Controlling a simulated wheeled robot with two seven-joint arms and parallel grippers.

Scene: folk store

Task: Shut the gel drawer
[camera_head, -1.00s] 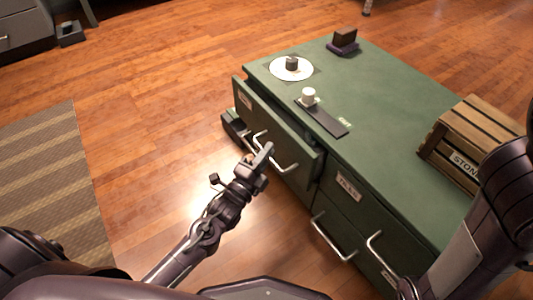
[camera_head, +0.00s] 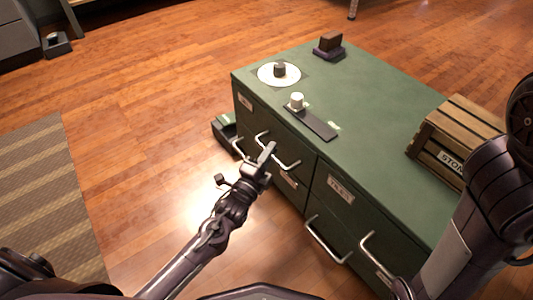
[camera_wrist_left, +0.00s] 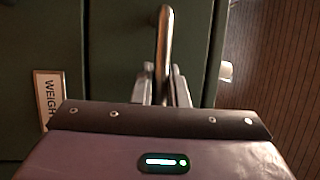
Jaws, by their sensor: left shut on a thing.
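The green cabinet (camera_head: 385,130) has several drawers with metal bar handles. Its upper left drawer (camera_head: 248,112) looks flush or nearly flush with the front; I cannot read its small label, so I cannot confirm it is the gel drawer. My left gripper (camera_head: 268,155) is at this drawer's front, shut on the bar handle (camera_head: 290,163). In the left wrist view the handle (camera_wrist_left: 164,40) passes between the fingers (camera_wrist_left: 165,85). A label beginning "WEIGH" (camera_wrist_left: 46,97) shows left of them. My right arm is at the right; its gripper is out of view.
A dark green tray-like thing (camera_head: 225,130) sticks out low at the cabinet's left. Wood floor is clear left of it.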

